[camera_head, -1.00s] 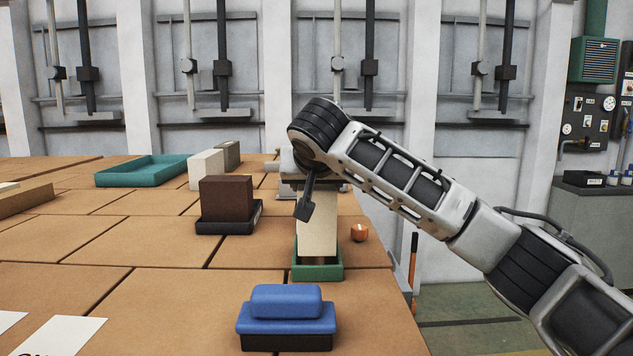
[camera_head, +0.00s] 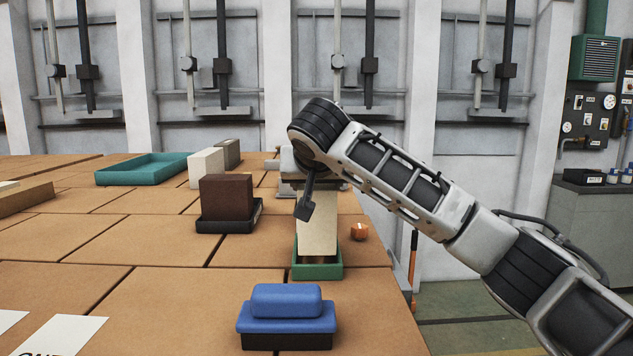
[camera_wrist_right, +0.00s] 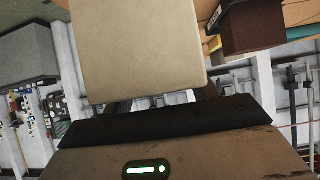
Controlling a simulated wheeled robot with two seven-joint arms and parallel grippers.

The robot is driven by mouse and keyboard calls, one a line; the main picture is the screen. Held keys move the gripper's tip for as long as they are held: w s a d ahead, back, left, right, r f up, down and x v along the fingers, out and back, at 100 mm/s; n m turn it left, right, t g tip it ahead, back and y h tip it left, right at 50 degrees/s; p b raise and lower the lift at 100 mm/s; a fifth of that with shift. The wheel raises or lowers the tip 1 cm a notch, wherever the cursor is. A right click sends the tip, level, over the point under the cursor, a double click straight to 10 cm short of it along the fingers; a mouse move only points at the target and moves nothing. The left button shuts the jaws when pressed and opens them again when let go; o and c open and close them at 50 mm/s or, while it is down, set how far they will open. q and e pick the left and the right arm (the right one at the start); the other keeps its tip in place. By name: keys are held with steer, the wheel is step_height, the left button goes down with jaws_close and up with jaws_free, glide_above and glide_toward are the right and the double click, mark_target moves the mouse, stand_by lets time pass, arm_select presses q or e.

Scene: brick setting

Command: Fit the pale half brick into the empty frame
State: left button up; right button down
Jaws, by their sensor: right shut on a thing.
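The pale half brick (camera_head: 317,222) stands upright in the head view, with its lower end at the green frame (camera_head: 317,271). My right gripper (camera_head: 312,184) is shut on the upper end of the brick, and my own arm partly hides the jaws. The right wrist view shows the pale brick (camera_wrist_right: 138,45) large and close, held between the jaws. My left gripper is in neither view.
A dark brown brick (camera_head: 226,196) stands in a black frame (camera_head: 229,226) to the left. A small orange object (camera_head: 359,231) is just right of the frame. A teal tray (camera_head: 143,172) and a white brick (camera_head: 206,167) stand farther back.

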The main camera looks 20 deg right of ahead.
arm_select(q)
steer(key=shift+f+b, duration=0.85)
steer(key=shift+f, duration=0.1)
arm_select(e)
steer(key=shift+f, duration=1.35)
arm_select(q)
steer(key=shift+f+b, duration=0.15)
steer(key=shift+b, duration=0.15)
arm_select(e)
steer(key=shift+f, duration=0.55)
steer(key=shift+c, duration=1.9)
jaws_free()
steer(key=shift+f, duration=0.2)
arm_select(q)
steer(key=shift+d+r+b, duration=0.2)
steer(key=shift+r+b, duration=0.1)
steer(key=shift+b, duration=0.05)
arm_select(e)
steer(key=v, duration=1.6)
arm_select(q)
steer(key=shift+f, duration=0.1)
arm_select(e)
steer(key=shift+s, duration=0.1)
